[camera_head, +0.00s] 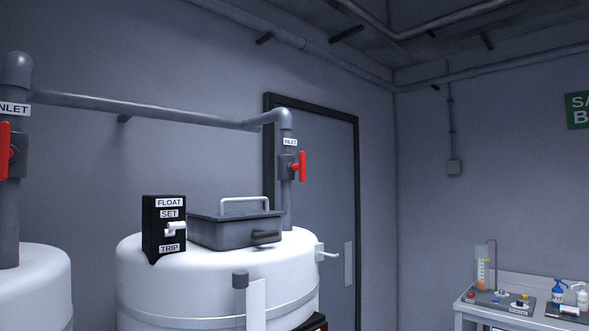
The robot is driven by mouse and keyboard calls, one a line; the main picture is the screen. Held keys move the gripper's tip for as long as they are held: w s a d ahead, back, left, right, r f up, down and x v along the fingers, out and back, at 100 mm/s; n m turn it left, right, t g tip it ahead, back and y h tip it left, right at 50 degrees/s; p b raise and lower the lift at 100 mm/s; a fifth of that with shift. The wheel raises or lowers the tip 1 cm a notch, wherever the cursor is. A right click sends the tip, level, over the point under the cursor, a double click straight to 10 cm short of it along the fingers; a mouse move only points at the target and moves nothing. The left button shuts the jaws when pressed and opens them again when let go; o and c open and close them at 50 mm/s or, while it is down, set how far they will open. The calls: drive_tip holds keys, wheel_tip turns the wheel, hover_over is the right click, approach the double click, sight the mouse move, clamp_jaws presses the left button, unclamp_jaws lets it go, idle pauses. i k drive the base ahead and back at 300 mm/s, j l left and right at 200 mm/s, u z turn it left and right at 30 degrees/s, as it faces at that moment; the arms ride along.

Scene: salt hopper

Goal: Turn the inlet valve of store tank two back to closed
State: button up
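Two white tanks are in view, and no tank number is readable. The middle tank (215,275) has a grey vertical inlet pipe (287,205) labelled INLET, rising behind its right side. An inlet valve (301,166) on that pipe has a red handle that stands upright, along the pipe. The left tank (35,285) is cut by the picture edge. Its inlet valve (5,150) also has an upright red handle, partly cut off, below an INLET label. My gripper is not in view.
On the middle tank stand a black float box (164,224) marked SET and TRIP and a grey lidded hatch (235,228). A grey pipe (150,106) links both inlets. Behind is a door (335,190). A bench (500,290) with bottles stands at lower right.

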sight(301, 167)
drive_tip(key=i+l+u, duration=0.3)
drive_tip(key=i+l, duration=1.55)
